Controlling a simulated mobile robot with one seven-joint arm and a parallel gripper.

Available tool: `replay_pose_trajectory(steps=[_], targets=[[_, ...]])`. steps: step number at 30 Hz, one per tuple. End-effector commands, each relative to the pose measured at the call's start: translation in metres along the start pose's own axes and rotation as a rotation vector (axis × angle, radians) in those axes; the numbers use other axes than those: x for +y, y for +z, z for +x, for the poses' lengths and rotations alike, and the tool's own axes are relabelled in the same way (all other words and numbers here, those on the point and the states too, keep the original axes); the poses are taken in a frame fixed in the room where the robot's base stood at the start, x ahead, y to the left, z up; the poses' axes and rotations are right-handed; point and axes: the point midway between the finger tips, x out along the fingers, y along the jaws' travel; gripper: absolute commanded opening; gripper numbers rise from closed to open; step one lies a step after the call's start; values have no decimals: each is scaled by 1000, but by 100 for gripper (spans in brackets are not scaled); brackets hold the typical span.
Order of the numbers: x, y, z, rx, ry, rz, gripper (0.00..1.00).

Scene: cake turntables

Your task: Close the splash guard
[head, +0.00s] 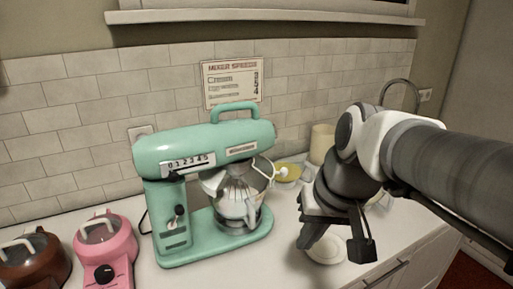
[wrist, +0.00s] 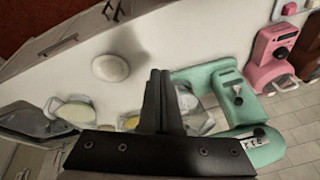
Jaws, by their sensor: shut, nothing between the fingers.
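A mint-green stand mixer (head: 205,150) stands on the white counter, and it also shows in the wrist view (wrist: 215,80). Its metal bowl (head: 238,212) sits under the mixer head. I cannot tell the guard's exact angle. My gripper (head: 307,240) is shut and empty, to the right of the bowl and apart from it. In the wrist view the fingers (wrist: 160,75) are together and partly hide the bowl.
A pink appliance (head: 104,250) and a brown one (head: 32,259) stand left of the mixer. A white round dish (head: 327,250) lies below my gripper. A yellow dish (head: 288,172) and cream canister (head: 322,143) stand behind. The counter's front edge is near on the right.

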Motion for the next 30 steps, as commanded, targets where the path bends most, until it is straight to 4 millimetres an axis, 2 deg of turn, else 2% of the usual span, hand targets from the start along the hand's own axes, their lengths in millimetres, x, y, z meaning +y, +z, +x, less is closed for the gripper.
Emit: replay_pose_trajectory(steps=[9, 16, 23, 30], targets=[[-17, -60, 31, -134, -203, 102, 0], [-21, -109, 54, -193, -386, 174, 0], [-12, -159, 77, -217, -591, 245, 0], [12, -211, 100, -194, -823, 315, 0]])
